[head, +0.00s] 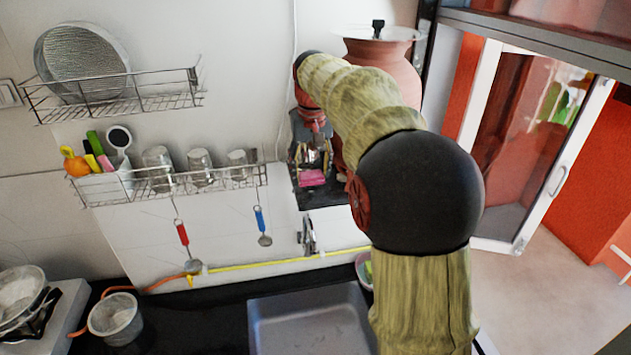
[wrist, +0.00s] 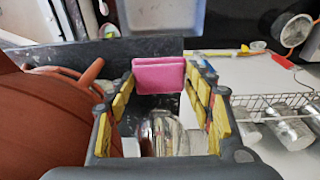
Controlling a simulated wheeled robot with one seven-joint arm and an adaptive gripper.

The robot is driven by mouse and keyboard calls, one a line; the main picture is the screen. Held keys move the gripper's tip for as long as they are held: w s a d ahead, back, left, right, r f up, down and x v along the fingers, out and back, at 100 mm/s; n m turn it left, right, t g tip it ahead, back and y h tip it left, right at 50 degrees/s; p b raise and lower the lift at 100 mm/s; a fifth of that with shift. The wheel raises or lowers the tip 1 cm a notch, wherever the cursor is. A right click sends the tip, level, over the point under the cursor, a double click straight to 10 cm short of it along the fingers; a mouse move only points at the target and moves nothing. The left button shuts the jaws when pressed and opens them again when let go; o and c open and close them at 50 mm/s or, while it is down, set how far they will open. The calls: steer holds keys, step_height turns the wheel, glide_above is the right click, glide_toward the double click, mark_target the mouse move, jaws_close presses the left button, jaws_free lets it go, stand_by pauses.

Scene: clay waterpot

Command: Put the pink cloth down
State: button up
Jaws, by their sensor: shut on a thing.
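The pink cloth (head: 313,178) is a small folded piece by the wall, at the dark ledge beneath the clay pot. In the wrist view the cloth (wrist: 158,75) spans the space between my fingertips. My gripper (head: 312,160) points down and is shut on the cloth; its yellow-padded fingers (wrist: 160,88) stand on either side of it. I cannot tell whether the cloth touches the ledge (head: 325,196).
The reddish clay pot (head: 385,62) stands close beside my gripper and fills the wrist view's left side (wrist: 50,125). A wire rack (head: 165,180) with metal tumblers hangs on the other side. A sink (head: 310,320) lies below.

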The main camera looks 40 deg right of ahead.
mark_target(316, 173)
steer(key=shift+d+f, duration=0.4)
steer(key=shift+f, duration=0.15)
steer(key=f, duration=0.2)
steer(key=d+f, duration=0.1)
steer(key=shift+w+d+f+p, duration=0.1)
steer(key=shift+w+f+p, duration=0.15)
steer(key=shift+f+p, duration=0.05)
steer(key=shift+s+f, duration=0.1)
steer(key=shift+f, duration=0.2)
steer(key=shift+f, duration=0.1)
steer(key=o, duration=0.8)
steer(key=shift+o, duration=0.4)
